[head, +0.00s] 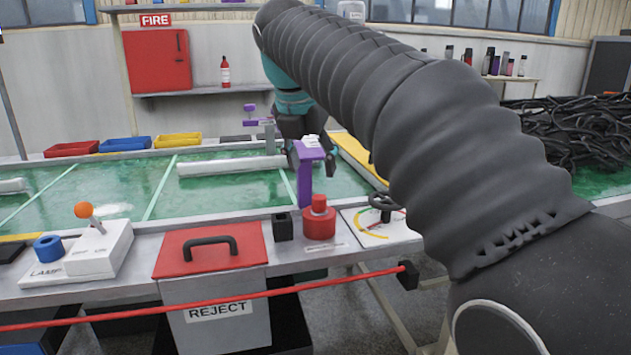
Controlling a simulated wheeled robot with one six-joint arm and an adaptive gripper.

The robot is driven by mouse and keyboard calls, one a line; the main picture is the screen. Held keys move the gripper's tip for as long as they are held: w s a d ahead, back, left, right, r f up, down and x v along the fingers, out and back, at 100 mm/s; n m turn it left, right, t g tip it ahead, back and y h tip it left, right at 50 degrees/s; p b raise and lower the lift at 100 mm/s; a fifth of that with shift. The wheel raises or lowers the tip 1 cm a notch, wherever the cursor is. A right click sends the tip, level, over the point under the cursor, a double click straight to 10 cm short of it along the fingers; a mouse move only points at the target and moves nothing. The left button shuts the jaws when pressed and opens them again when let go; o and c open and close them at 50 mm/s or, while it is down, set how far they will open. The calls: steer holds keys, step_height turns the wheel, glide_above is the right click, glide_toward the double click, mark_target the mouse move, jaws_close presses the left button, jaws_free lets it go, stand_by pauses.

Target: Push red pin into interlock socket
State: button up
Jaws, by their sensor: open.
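A red stepped cylinder (319,218), a narrow cap on a wider round base, stands on the console's front ledge; it may be the red pin, but I cannot tell for sure. Just left of it is a small black block (284,228), which may be the interlock socket; no hole can be made out. My gripper (317,163) is open, above and behind the red cylinder and apart from it. A purple upright piece (304,180) with a white top stands at the gripper and hides part of its fingers; I cannot tell whether they touch.
A red reject lid (210,247) with a black handle lies left, beside an orange-tipped lever (88,215) and a blue ring (48,247). A black valve handle (384,203) stands right of the red cylinder. A red rope (200,308) crosses in front. My arm hides much of the right.

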steer(key=shift+v, duration=1.4)
steer(key=shift+d, duration=0.1)
steer(key=s+d+f+m+y, duration=0.1)
steer(key=s+d+f+m, duration=1)
steer(key=m, duration=0.5)
steer(key=s+d+f+m, duration=0.3)
steer(key=s+f+m, duration=0.3)
steer(key=f+m, duration=0.1)
steer(key=s+d+f+m+t, duration=0.1)
steer(key=s+d+f+m, duration=0.3)
steer(key=s+f+m, duration=0.2)
step_height(320, 180, down, 3)
steer(key=m, duration=0.3)
steer(key=shift+s+r+y, duration=0.2)
steer(key=shift+y, duration=0.1)
steer(key=shift+d, duration=0.1)
steer(key=c, duration=0.3)
